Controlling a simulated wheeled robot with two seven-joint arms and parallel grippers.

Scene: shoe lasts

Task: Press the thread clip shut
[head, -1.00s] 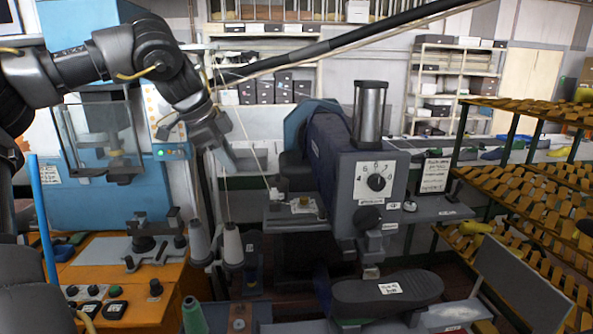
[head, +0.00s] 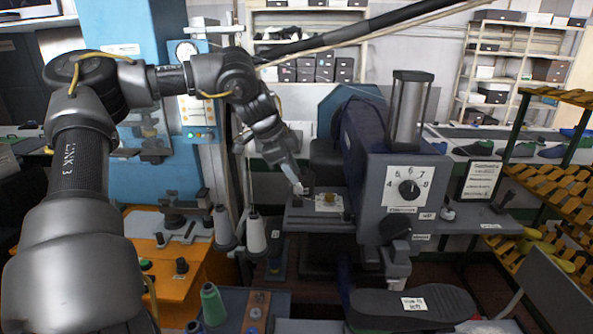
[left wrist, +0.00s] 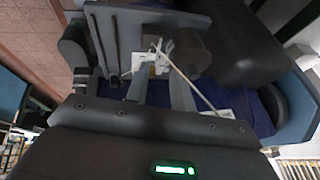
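The thread clip (head: 300,189) is a small white part at the left end of the grey machine's table plate. In the left wrist view, the white clip (left wrist: 154,58) lies just beyond my fingertips, with a pale thread running from it. I cannot tell whether its jaw is open or shut. My left gripper (head: 294,180) reaches down to the clip in the head view and partly covers it. Its two fingers (left wrist: 160,84) stand apart in the left wrist view with nothing held between them. Contact with the clip cannot be made out. My right gripper is not in view.
The blue-grey machine (head: 400,168) with a dial stands right of the clip. A small pad with a brass-coloured knob (head: 328,201) sits on the plate beside it. Thread cones (head: 255,234) stand in front on the left. A dark sole-shaped piece (head: 440,301) lies at front right.

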